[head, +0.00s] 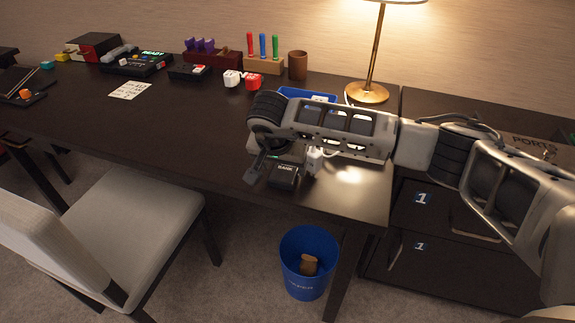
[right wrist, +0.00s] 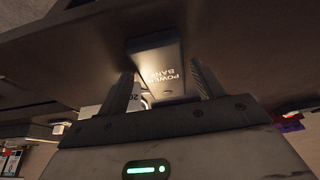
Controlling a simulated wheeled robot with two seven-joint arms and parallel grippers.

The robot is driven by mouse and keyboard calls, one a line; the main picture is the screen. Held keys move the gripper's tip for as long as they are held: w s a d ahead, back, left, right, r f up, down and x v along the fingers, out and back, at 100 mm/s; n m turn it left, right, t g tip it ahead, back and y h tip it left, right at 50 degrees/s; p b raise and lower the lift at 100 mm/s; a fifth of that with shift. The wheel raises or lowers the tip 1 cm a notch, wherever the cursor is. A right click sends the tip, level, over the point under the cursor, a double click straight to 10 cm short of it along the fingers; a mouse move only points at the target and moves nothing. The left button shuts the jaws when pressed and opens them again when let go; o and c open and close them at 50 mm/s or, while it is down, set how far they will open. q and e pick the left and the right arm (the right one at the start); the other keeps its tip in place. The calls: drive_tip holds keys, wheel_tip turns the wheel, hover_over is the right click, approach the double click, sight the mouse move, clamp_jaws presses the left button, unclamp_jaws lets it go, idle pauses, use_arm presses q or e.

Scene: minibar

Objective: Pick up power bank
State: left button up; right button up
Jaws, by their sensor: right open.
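The power bank (head: 285,174) is a dark block lettered "POWER BANK", lying on the dark desk near its front edge. It also shows in the right wrist view (right wrist: 158,68), straight ahead between my fingers. My right gripper (head: 264,170) reaches in from the right, low over the desk at the power bank. In the right wrist view my right gripper (right wrist: 162,76) is open, with one finger to each side of the power bank. I cannot tell whether the fingers touch it. My left gripper is not in view.
A white plug-like block (head: 315,160) with a cable stands just right of the power bank. A blue tray (head: 308,95) and a brass lamp (head: 367,93) are behind my arm. A blue bin (head: 309,275) and a chair (head: 135,215) stand in front. The desk's left-middle is mostly clear.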

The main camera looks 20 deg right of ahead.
drive_tip(key=shift+x, duration=0.95)
drive_tip(key=c, duration=1)
drive_tip(key=shift+o, duration=0.2)
drive_tip(key=shift+r, duration=0.1)
